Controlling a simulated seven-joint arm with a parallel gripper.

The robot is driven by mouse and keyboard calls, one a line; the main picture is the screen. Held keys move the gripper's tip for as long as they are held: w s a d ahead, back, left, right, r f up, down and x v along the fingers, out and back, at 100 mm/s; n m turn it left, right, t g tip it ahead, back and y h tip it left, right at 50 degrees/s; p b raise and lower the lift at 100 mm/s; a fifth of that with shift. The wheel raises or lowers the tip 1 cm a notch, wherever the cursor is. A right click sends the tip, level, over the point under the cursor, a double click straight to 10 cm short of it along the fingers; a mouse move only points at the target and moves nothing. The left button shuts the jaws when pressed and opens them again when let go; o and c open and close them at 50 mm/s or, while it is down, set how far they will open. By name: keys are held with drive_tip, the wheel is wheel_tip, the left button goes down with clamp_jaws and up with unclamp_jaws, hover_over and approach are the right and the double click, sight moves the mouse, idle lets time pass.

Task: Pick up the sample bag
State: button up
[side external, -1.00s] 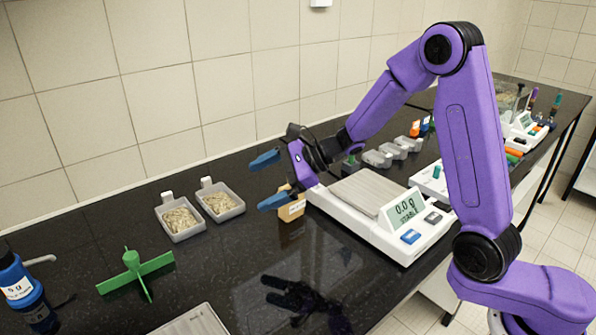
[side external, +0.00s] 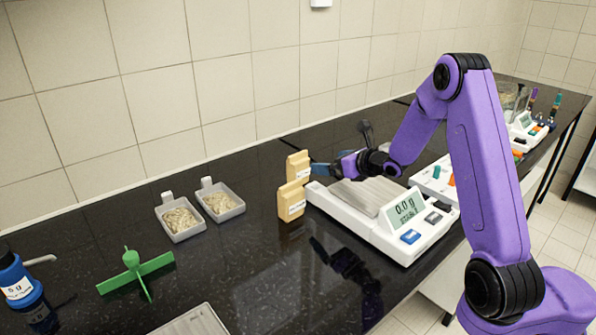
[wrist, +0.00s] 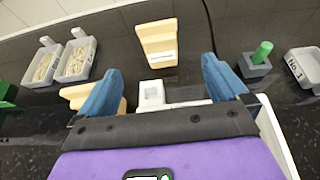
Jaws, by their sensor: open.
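Two tan sample bags with white labels stand upright on the black bench, left of the scale. The rear bag (side external: 297,167) is close to my gripper (side external: 318,170), whose blue fingers point left at it. In the wrist view, this bag (wrist: 158,43) stands ahead, centred between the open blue fingers (wrist: 163,72). The fingers appear short of it, with no grip on it. The front bag (side external: 291,203) stands nearer the camera; in the wrist view the left finger partly covers it (wrist: 76,95).
The white scale (side external: 385,235), reading 0.0 g, lies below and beside my gripper. Two grey trays of pale material (side external: 180,220) (side external: 220,203) and a green cross-shaped piece (side external: 133,268) are at left. A grey block with a green peg (wrist: 257,62) stands right of the rear bag.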

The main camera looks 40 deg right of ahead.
sight(304, 162)
drive_tip(key=x, duration=1.2)
drive_tip(key=shift+f, duration=0.15)
drive_tip(key=shift+x, duration=2.6)
drive_tip(key=shift+a+f, duration=0.1)
drive_tip(key=shift+f, duration=0.1)
drive_tip(key=shift+c, duration=0.3)
drive_tip(key=c, duration=1)
